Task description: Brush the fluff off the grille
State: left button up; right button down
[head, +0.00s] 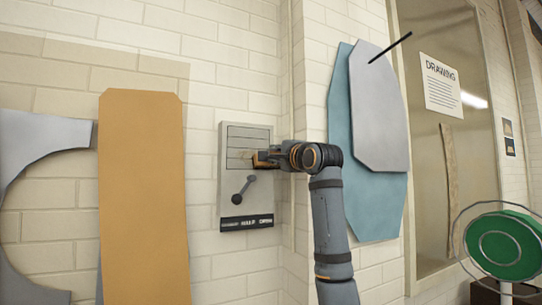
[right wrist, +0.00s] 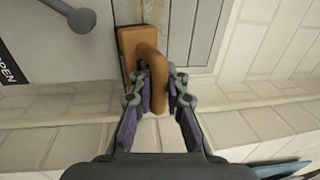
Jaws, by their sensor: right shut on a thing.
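A grey wall panel has a pale slatted grille (head: 247,135) in its upper part; in the right wrist view its slats (right wrist: 198,35) lie right of the brush. My right gripper (head: 264,158) is at the grille's lower right part. It is shut on the looped handle of a brown wooden brush (right wrist: 133,38). The brush block is against or very close to the panel face; I cannot tell whether its bristles touch. My left gripper is not in view.
A dark lever (head: 242,186) sticks out below the grille, above a black label strip (head: 246,223). An orange board (head: 142,200) leans to the left. Grey and blue boards (head: 380,110) hang right of a wall corner. A green reel (head: 502,245) stands at the far right.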

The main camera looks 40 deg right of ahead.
jog(key=w+a, duration=0.1)
jog(key=a, duration=0.6)
jog(key=w+a, duration=0.1)
jog(key=a, duration=0.3)
jog(key=shift+w, duration=0.35)
dwell(0.4)
jog(key=shift+d, duration=0.1)
jog(key=r+b+v, duration=0.1)
jog(key=b+v, duration=0.2)
jog(key=v, duration=0.3)
jog(key=shift+f, duration=0.1)
